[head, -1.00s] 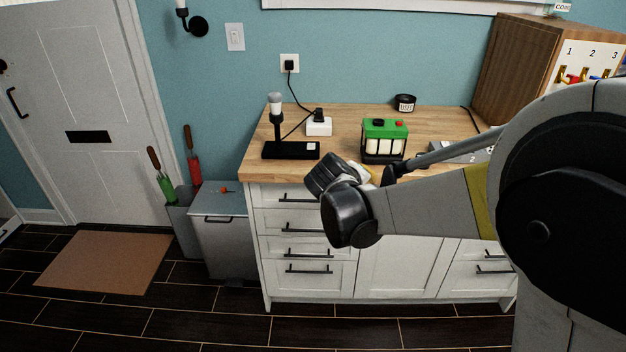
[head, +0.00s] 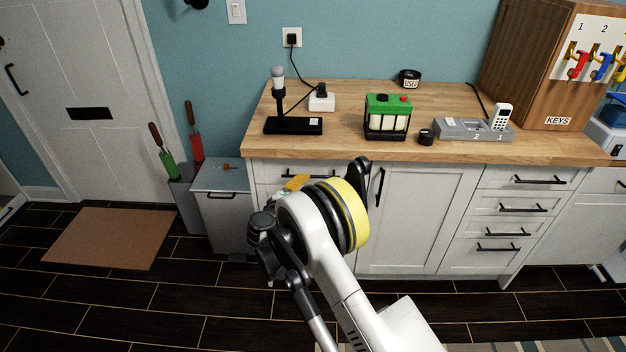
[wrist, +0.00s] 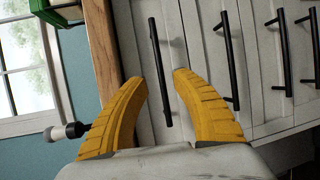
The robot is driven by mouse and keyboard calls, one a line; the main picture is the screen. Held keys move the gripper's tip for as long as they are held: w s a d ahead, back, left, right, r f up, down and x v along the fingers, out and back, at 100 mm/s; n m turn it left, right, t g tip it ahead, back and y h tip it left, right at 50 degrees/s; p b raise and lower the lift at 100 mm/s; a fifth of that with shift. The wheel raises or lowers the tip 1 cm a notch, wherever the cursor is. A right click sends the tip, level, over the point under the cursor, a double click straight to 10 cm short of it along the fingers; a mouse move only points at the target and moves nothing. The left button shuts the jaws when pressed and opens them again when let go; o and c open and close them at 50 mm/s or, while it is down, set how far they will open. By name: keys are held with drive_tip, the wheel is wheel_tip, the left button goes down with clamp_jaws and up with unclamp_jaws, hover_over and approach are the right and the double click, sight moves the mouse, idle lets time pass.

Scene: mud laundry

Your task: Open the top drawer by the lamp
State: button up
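The small lamp (head: 279,92), with a black base and pale head, stands on the left of the wooden counter. The top drawer (head: 268,172) is white and shut below it, with a black bar handle (head: 328,177) partly hidden by my arm. My gripper (wrist: 161,82) has two yellow fingers spread apart and empty. In the wrist view the top drawer's handle (wrist: 155,45) lies in front of the gap between the fingertips. I cannot tell whether the fingers touch it. In the head view only a bit of yellow finger (head: 296,182) shows beside my wrist.
More drawer handles (wrist: 230,60) run to the right in the wrist view. A grey bin (head: 222,215) stands left of the cabinet. A green-topped battery holder (head: 387,104) and a grey dock with a phone (head: 501,118) sit on the wooden counter (head: 350,146).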

sight(313, 177)
drive_tip(key=b+x, duration=0.2)
drive_tip(key=x, duration=0.5)
drive_tip(key=shift+f, duration=0.1)
drive_tip(key=shift+c, duration=0.2)
clamp_jaws()
